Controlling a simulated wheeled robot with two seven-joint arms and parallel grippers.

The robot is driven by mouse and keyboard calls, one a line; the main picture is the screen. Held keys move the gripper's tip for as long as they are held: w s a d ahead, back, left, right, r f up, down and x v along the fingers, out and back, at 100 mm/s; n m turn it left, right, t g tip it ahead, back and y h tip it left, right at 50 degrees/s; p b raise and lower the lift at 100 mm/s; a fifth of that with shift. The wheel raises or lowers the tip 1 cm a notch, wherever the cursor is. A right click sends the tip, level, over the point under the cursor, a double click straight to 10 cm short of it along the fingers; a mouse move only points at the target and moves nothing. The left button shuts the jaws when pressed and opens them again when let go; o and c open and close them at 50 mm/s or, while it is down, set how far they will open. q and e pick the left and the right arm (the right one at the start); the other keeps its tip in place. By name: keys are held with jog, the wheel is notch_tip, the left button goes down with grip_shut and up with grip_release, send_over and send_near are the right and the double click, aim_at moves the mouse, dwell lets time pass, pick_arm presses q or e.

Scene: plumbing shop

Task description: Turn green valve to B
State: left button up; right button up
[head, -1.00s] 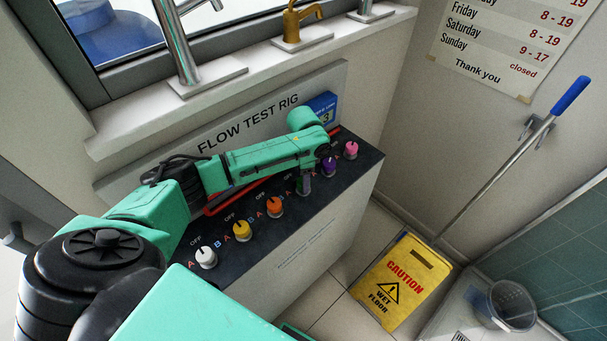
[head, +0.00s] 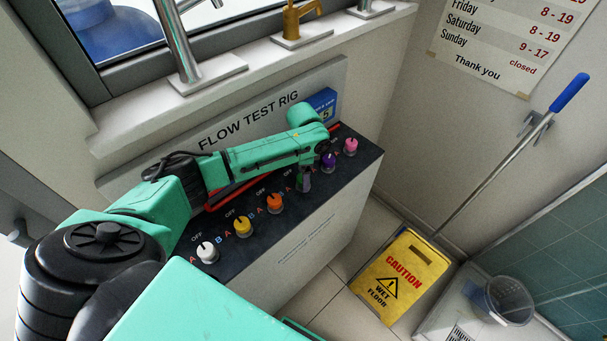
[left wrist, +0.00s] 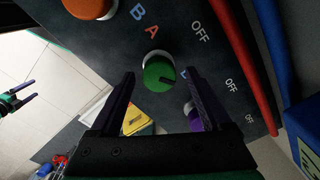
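The green valve (left wrist: 158,75) is a round knob on the dark panel, seen in the left wrist view. Its dark pointer mark aims to the right and slightly down, roughly to the OFF side; I cannot tell its exact setting. My left gripper (left wrist: 160,78) is open, with one finger on each side of the knob and gaps visible. In the head view the left gripper (head: 304,182) points down at the panel and hides the green valve. The valve's B letter is partly hidden behind a finger. My right gripper (left wrist: 22,97) shows small at the left edge, fingers apart and empty.
White (head: 207,253), yellow (head: 242,228), orange (head: 274,203), purple (head: 328,161) and pink (head: 350,147) valves share the panel. Purple is close beside the left gripper. A red pipe (head: 222,195) runs behind the row. A caution sign (head: 402,278) stands on the floor to the right.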

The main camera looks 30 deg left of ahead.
pick_arm(q)
notch_tip(320, 180, up, 15)
jog(key=b, duration=0.3)
jog(key=shift+s+d+f, duration=0.15)
jog(key=shift+s+f, duration=0.05)
